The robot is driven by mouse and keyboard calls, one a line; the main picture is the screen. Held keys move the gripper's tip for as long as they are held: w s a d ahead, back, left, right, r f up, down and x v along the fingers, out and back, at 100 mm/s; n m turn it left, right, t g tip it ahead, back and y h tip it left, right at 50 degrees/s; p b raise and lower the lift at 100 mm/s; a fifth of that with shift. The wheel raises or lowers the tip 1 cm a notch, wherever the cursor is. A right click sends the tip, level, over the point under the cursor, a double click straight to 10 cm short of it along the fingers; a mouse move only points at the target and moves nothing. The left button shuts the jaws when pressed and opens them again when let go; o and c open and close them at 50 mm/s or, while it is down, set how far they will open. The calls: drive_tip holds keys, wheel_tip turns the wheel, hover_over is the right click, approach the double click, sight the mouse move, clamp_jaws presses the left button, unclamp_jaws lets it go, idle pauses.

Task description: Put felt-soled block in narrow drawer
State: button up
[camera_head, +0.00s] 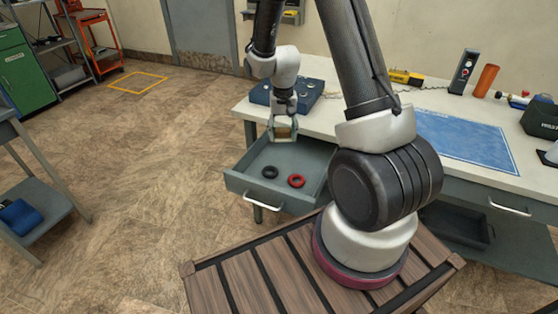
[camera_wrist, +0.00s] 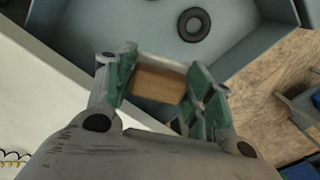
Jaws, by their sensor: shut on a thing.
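The felt-soled block is a small brown block (camera_head: 283,132) with a paler band, clearest in the wrist view (camera_wrist: 159,83). My gripper (camera_head: 283,137) is shut on it, one finger pad on each side, and it also shows in the wrist view (camera_wrist: 162,85). The narrow drawer (camera_head: 238,183) is grey, pulled out from under the white bench, and open at the top. In the wrist view the drawer (camera_wrist: 238,58) lies beyond the block. The block is held over the back part of the drawer, near the bench edge. The block's underside is hidden.
A black ring (camera_head: 270,172) and a red ring (camera_head: 297,181) lie on the drawer floor. A closed drawer front with a white handle (camera_head: 510,207) is at right. The left part of the open drawer is clear.

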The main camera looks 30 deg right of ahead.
drive_tip(key=shift+s+d+f+m, duration=0.1)
drive_tip(key=shift+d+m, duration=0.3)
drive_tip(key=shift+m, duration=0.2)
drive_tip(key=shift+s+d+f+m, duration=0.1)
drive_tip(key=shift+d+m, duration=0.3)
drive_tip(key=shift+m, duration=0.2)
drive_tip(key=d+m, duration=0.2)
drive_tip(key=m, duration=0.1)
hover_over(293, 162)
wheel_tip(293, 162, down, 6)
drive_tip(key=shift+r, duration=0.1)
drive_tip(key=shift+f, duration=2.35)
drive_tip(key=shift+f, duration=0.1)
drive_tip(key=o, duration=1)
